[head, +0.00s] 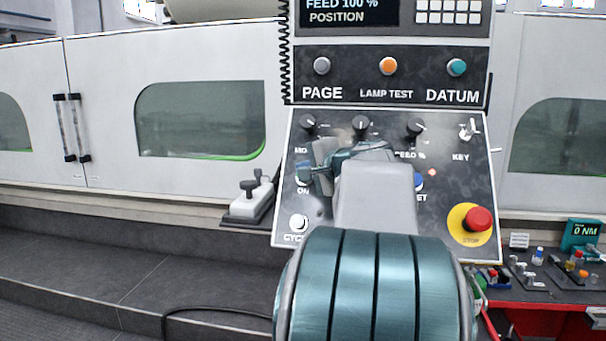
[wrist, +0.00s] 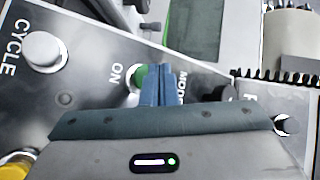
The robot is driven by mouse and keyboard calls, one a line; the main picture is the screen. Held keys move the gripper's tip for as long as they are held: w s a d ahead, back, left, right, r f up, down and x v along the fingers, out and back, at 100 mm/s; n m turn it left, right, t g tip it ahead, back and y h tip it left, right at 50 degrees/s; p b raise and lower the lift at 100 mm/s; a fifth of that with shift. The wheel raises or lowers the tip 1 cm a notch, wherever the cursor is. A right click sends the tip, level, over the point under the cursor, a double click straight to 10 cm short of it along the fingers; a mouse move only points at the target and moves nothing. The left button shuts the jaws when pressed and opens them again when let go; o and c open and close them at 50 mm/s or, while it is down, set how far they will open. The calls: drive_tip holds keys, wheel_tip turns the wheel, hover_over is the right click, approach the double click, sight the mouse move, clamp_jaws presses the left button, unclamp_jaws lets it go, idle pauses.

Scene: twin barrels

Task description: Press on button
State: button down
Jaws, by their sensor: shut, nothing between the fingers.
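The ON button (wrist: 137,76) shows in the wrist view as a green cap in a white ring, beside the "ON" label on the dark panel. My gripper (wrist: 158,84) is shut and empty, its blue fingertips right beside the green cap and partly covering it. I cannot tell whether they touch it. In the head view my gripper (head: 305,173) is at the left part of the sloped control panel (head: 345,235), just above the "ON" label. There my fingers mostly hide the button.
A white CYCLE button (wrist: 45,51) sits near the ON button. A red STOP button (head: 478,219) on a yellow base is at the panel's lower right. Several black knobs line the panel's top, with a key switch (head: 467,130) at right. A small joystick box (head: 249,200) stands left.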

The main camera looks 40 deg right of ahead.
drive_tip(key=s+a+r, duration=0.1)
drive_tip(key=s+a+r+p, duration=0.1)
drive_tip(key=a+r, duration=0.1)
drive_tip(key=shift+s, duration=0.25)
idle(0.4)
idle(0.7)
drive_tip(key=s+a+f+n+g+y, duration=0.1)
drive_tip(key=a+f+n+g+y, duration=0.2)
drive_tip(key=a+f, duration=0.5)
drive_tip(key=s+a+f+n+g+y, duration=0.1)
drive_tip(key=a+f+n+g, duration=0.3)
drive_tip(key=a, duration=0.7)
drive_tip(key=s+a+f+n+g+h, duration=0.1)
drive_tip(key=s+a+f+n+g, duration=0.1)
drive_tip(key=s+a+f+n, duration=0.3)
drive_tip(key=s+a+f+n+g+h, duration=0.1)
drive_tip(key=s+a+f+n, duration=0.4)
drive_tip(key=s+f, duration=0.5)
wheel_tip(320, 180, down, 2)
drive_tip(key=shift+s+f+n+g+h, duration=0.1)
drive_tip(key=shift+s+n+g+h, duration=0.35)
drive_tip(key=shift+g, duration=0.35)
